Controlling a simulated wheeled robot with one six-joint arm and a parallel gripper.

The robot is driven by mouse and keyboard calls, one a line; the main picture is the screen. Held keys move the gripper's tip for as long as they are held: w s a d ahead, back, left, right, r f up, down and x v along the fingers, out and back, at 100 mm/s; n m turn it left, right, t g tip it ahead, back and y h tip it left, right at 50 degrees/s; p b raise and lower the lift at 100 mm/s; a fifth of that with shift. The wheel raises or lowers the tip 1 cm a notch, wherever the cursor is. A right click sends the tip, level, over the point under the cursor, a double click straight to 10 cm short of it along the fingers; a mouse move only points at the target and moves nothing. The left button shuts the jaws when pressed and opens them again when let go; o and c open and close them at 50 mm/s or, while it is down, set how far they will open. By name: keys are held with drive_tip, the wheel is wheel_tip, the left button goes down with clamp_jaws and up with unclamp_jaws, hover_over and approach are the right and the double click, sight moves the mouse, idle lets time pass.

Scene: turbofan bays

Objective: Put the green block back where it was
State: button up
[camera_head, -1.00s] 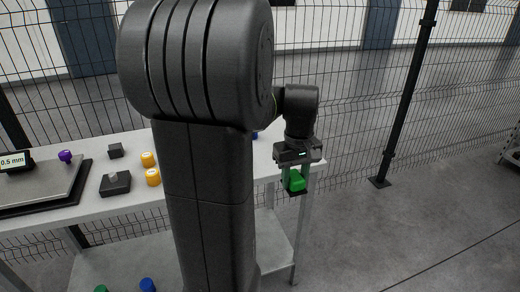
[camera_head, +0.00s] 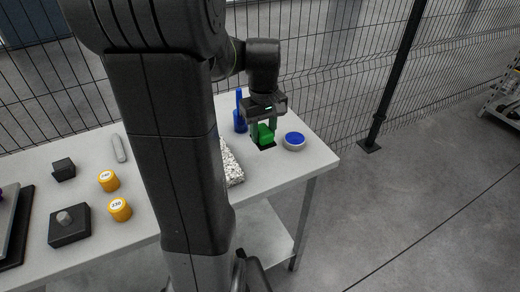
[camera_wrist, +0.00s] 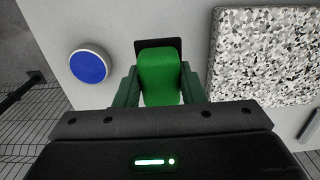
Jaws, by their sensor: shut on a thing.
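The green block (camera_head: 265,133) is held between the two fingers of my gripper (camera_head: 263,130), near the right end of the table. It also shows in the wrist view (camera_wrist: 160,75), pinched from both sides. A small black square (camera_head: 265,147) on the table top shows just beneath the block. In the wrist view the black square (camera_wrist: 147,43) sticks out past the block's far edge, and the block hides the rest. I cannot tell whether the block touches it or hangs slightly above.
A round white dish with a blue top (camera_head: 294,141) stands close right of the block. A blue bottle-like object (camera_head: 240,120) is behind left. A speckled slab (camera_head: 231,164) lies left, partly behind my arm. Orange-yellow weights (camera_head: 109,181) and dark blocks are further left. Wire fence behind.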

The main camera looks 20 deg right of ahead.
sight(264, 130)
wheel_tip(264, 130, down, 7)
drive_tip(key=shift+f, duration=0.15)
idle(0.4)
drive_tip(key=shift+f, duration=0.2)
drive_tip(key=o, duration=1)
drive_tip(key=shift+c, duration=0.2)
drive_tip(key=shift+r, duration=0.1)
wheel_tip(264, 130, up, 12)
drive_tip(key=shift+r, duration=0.1)
